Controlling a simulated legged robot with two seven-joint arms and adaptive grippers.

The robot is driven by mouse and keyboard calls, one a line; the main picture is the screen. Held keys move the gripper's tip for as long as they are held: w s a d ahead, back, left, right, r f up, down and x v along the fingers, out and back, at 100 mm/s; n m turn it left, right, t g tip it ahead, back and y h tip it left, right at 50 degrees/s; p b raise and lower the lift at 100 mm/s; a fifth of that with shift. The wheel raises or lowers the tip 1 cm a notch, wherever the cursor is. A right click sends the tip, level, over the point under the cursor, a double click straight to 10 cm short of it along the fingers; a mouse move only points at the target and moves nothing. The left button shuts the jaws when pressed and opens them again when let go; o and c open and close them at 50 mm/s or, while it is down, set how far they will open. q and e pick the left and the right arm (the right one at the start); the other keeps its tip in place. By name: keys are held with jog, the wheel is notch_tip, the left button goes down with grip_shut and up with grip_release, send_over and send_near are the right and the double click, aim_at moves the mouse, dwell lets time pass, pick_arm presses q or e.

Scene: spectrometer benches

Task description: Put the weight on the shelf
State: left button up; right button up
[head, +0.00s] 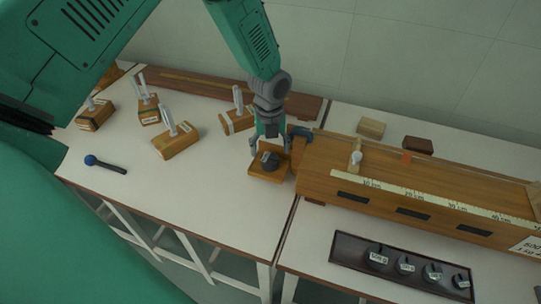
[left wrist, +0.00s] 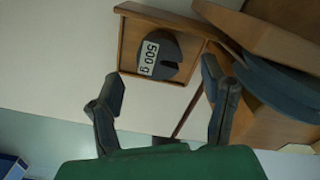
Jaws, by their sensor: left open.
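A dark round weight (head: 269,160) lies on a small wooden shelf (head: 258,175) at the left end of the long wooden bench. In the left wrist view the weight (left wrist: 172,51) has a white "500 g" label and a slot, and it rests inside the rimmed shelf (left wrist: 128,38). My left gripper (head: 269,151) is right over the shelf, pointing down at the weight. In the left wrist view its two fingers (left wrist: 163,83) are spread wide with nothing between them, and the weight lies just beyond the tips. My right gripper is not in view.
A dark tray (head: 345,262) with several labelled weights lies front right. The long wooden bench (head: 330,165) with a scale stands right of the shelf, a blue clamp (head: 301,133) beside it. Several wooden blocks (head: 178,143) with posts and a blue-knobbed rod (head: 106,165) lie left.

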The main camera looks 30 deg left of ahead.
aim_at(269, 159)
pick_arm(q)
notch_tip(269, 159, up, 8)
jog(key=shift+r, duration=0.2)
jog(key=shift+s+f, duration=0.1)
jog(key=shift+s, duration=0.05)
dwell(0.4)
